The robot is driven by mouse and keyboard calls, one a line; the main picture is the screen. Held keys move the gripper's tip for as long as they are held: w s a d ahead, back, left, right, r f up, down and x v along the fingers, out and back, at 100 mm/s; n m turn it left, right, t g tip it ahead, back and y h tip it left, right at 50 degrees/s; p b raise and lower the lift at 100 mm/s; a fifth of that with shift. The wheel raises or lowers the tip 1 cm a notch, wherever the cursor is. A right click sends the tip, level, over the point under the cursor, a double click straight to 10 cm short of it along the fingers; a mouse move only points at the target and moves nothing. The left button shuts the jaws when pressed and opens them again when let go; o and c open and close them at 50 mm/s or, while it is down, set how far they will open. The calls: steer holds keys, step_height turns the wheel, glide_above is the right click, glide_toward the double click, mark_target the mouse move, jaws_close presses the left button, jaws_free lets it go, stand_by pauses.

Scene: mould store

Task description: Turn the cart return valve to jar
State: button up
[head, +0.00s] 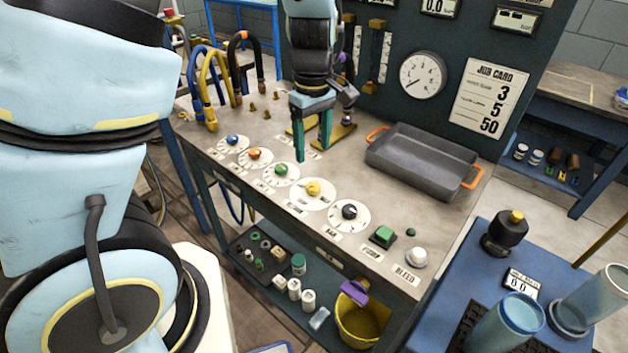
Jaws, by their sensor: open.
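My gripper (312,152) points down with its teal fingers apart and nothing between them, above the grey bench, behind the row of round dials. A blue cart (462,262) stands at the lower right, well away from my gripper. On it are a black unit with a yellow top (506,232), a clear jar (506,322) and a second clear cylinder (592,298) on a round base. I cannot pick out the cart return valve or its setting for sure; a small white panel (520,282) with dark marks sits between them.
The bench (405,230) carries several coloured knobs, a green button (383,236), a white button (416,257) and a grey tray (422,160) with orange handles. Hoses (210,85) stand at the back left. A yellow bucket (362,325) is under the bench.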

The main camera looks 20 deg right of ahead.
mark_target(313, 185)
step_height(313, 185, down, 10)
steer(key=shift+f+p, duration=0.15)
steer(key=shift+p, duration=0.25)
jaws_close()
stand_by(0.6)
